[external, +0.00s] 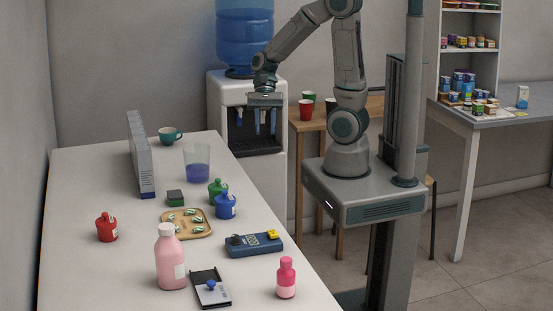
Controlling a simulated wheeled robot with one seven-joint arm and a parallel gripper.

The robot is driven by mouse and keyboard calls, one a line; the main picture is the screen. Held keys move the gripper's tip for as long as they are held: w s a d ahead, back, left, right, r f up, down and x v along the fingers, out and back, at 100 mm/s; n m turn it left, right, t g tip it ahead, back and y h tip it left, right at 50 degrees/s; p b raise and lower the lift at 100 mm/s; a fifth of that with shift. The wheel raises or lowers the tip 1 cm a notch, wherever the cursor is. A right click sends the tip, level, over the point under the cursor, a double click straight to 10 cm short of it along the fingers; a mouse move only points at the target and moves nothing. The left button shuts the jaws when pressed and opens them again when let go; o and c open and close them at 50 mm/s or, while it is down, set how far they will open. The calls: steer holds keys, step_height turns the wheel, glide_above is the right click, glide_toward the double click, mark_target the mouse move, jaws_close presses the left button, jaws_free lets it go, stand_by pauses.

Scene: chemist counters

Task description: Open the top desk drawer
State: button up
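My gripper (265,121) hangs pointing down in front of the water dispenser, beyond the far end of the white counter. Its two fingers look apart, with nothing visible between them, though the dispenser's taps behind make this hard to read. No desk drawer or handle can be made out. The long white counter (125,245) shows only its top and right edge; its front is not visible. A grey-topped table (500,121) with white legs stands at the right and shows no drawer.
The water dispenser (218,92) stands close behind my gripper. On the counter are bottles such as a pink one (170,262), a tray (188,231), a blue meter (253,246) and a beaker (197,165). A wooden table (303,123) holds cups. Floor is clear at right.

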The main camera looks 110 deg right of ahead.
steer(key=s+d+f+m+t+h+b, duration=0.2)
steer(key=s+d+f+m+t+b, duration=0.25)
steer(key=d+f+m, duration=0.55)
steer(key=s+d+f+m+t+h+b, duration=0.25)
steer(key=s+d+f+m+t, duration=0.3)
steer(key=m, duration=0.65)
steer(key=s+d+f+m+t+h+b, duration=0.25)
steer(key=d+f+m+t+b, duration=0.2)
steer(key=d+f+m, duration=0.5)
steer(key=w+a+f+m, duration=0.1)
steer(key=w+f, duration=0.2)
steer(key=w, duration=1)
steer(key=shift+a+m+g+y+b, duration=0.15)
steer(key=shift+m+g+y+b, duration=0.2)
steer(key=shift+g, duration=0.1)
steer(key=shift+f, duration=0.1)
steer(key=shift+s, duration=0.1)
jaws_close()
